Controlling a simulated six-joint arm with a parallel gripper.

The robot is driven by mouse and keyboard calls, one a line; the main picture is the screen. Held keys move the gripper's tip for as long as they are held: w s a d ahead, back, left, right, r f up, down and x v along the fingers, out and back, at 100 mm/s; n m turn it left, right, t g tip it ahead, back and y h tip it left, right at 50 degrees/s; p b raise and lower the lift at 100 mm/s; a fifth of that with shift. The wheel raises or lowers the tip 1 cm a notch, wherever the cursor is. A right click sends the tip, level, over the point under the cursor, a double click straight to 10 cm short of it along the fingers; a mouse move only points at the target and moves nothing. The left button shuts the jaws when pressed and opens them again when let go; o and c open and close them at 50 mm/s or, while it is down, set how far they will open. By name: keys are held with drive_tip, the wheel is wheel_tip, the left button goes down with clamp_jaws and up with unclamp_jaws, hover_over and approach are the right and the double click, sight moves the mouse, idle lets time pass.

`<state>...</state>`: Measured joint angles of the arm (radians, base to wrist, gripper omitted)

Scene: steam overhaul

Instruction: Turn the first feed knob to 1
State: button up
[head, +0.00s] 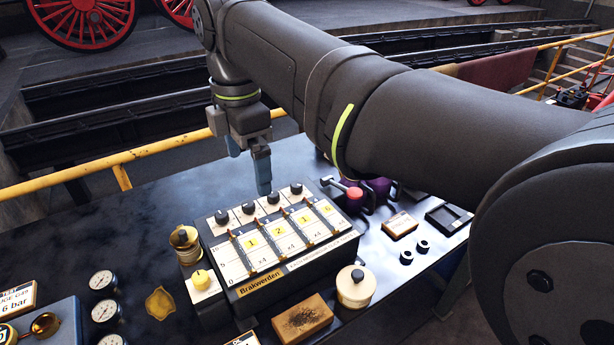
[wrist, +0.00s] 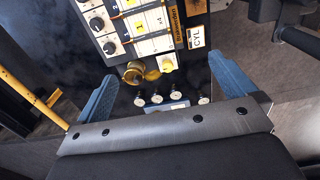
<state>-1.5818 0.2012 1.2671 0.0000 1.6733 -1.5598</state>
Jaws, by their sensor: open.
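The feed panel (head: 310,262) is a dark box with a pale sloped face and a row of several black knobs along its far edge. The leftmost, apparently the first feed knob (head: 221,216), stands above a column with a yellow "1" card (head: 252,241). In the wrist view this knob (wrist: 108,46) is the one closest to the brass cup. My gripper (head: 264,188) hangs pointing down at the panel's far edge, to the right of the first knob. In the wrist view my gripper (wrist: 165,65) has its two blue fingers wide apart with nothing between them.
A brush block (head: 302,318) and cream pot (head: 355,287) stand in front. A red-topped lever (head: 354,192) is to the right. A yellow rail (head: 150,150) runs behind the table.

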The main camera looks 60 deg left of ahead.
drive_tip(key=shift+a+f, duration=0.15)
drive_tip(key=c, duration=0.7)
drive_tip(key=shift+s+a+f+m, duration=0.15)
drive_tip(key=shift+a+f+m, duration=0.05)
drive_tip(key=shift+m, duration=0.5)
drive_tip(key=c, duration=0.4)
drive_tip(key=shift+o, duration=0.2)
drive_tip(key=m+t+y, duration=0.1)
drive_tip(key=m+y, duration=0.3)
drive_tip(key=m, duration=1.5)
approach(222, 216)
drive_tip(key=shift+m, duration=0.3)
drive_tip(key=x, duration=0.8)
drive_tip(key=shift+a+f, duration=0.25)
drive_tip(key=shift+f, duration=0.1)
drive_tip(key=c, duration=1)
